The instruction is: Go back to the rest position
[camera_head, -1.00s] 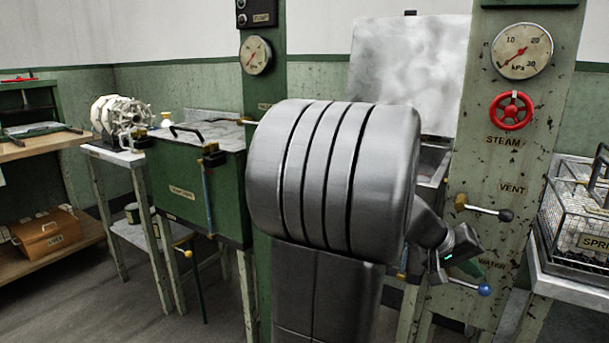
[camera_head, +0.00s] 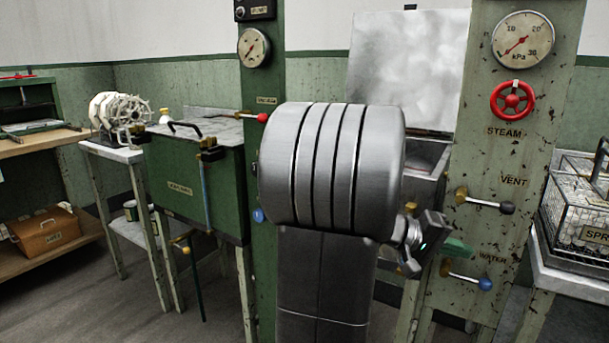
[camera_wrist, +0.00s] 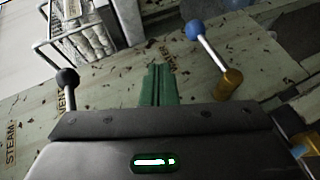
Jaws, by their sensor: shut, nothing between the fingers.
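My gripper (camera_head: 458,247) shows in the head view just right of my large grey arm link, in front of the right green post (camera_head: 525,130). Its green fingers are together and empty; they also show in the wrist view (camera_wrist: 159,86). In the wrist view the fingers point across the post's chipped face, between the black-knobbed vent lever (camera_wrist: 68,85) and the blue-knobbed water lever (camera_wrist: 212,52). In the head view the vent lever (camera_head: 485,203) is above right of the fingers and the water lever (camera_head: 466,276) just below right. I cannot see any contact.
A red steam wheel (camera_head: 512,100) and a kPa gauge (camera_head: 522,39) are higher on that post. A wire basket (camera_head: 582,205) stands at right. A red-knobbed lever (camera_head: 262,118) is on the left post. A green tank (camera_head: 190,190) stands at left. Floor shows at lower left.

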